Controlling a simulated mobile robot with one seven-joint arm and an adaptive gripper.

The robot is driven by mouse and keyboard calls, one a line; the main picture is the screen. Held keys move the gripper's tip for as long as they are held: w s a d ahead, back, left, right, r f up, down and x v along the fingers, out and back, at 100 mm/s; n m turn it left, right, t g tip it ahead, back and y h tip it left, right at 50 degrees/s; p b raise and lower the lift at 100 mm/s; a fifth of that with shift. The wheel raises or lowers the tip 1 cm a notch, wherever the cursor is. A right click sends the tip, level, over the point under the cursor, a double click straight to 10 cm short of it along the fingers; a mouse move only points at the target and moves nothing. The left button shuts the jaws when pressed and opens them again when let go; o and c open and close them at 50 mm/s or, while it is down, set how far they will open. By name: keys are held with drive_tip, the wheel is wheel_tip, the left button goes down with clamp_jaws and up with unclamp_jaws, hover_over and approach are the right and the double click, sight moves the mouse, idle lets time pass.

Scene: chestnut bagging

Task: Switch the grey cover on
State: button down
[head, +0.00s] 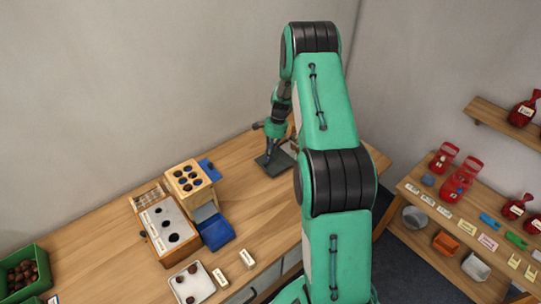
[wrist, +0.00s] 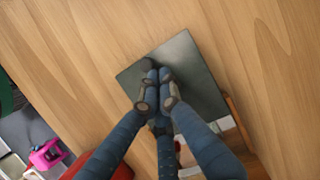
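A flat dark grey square plate, which looks like the grey cover (head: 272,168), lies on the wooden table near its back right part. In the wrist view the grey plate (wrist: 196,62) lies under my fingers. My gripper (head: 268,158) points down over the plate. In the wrist view my gripper's (wrist: 157,72) dark blue fingers come together over the plate's left middle, with nothing seen between them. I cannot tell whether the tips touch the plate. No switch or button shows on it; the fingers hide part of it.
A wooden box with dark round holes (head: 186,181), a white-topped box (head: 158,215) and a blue tray (head: 219,236) stand left of the plate. A green bin of chestnuts (head: 40,258) is far left. Table around the plate is mostly clear.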

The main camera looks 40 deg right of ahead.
sight(275, 157)
drive_tip(key=shift+a+r+p, duration=0.15)
drive_tip(key=shift+a+p, duration=0.2)
drive_tip(key=shift+a, duration=0.75)
drive_tip(key=shift+d, duration=0.65)
drive_tip(key=d, duration=0.1)
drive_tip(key=d+r, duration=0.1)
drive_tip(key=d+p, duration=0.1)
drive_tip(key=shift+w+r, duration=0.25)
drive_tip(key=shift+w, duration=0.1)
drive_tip(key=p+v, duration=0.1)
drive_tip(key=v, duration=0.8)
drive_tip(key=shift+p, duration=0.4)
drive_tip(key=shift+r, duration=0.1)
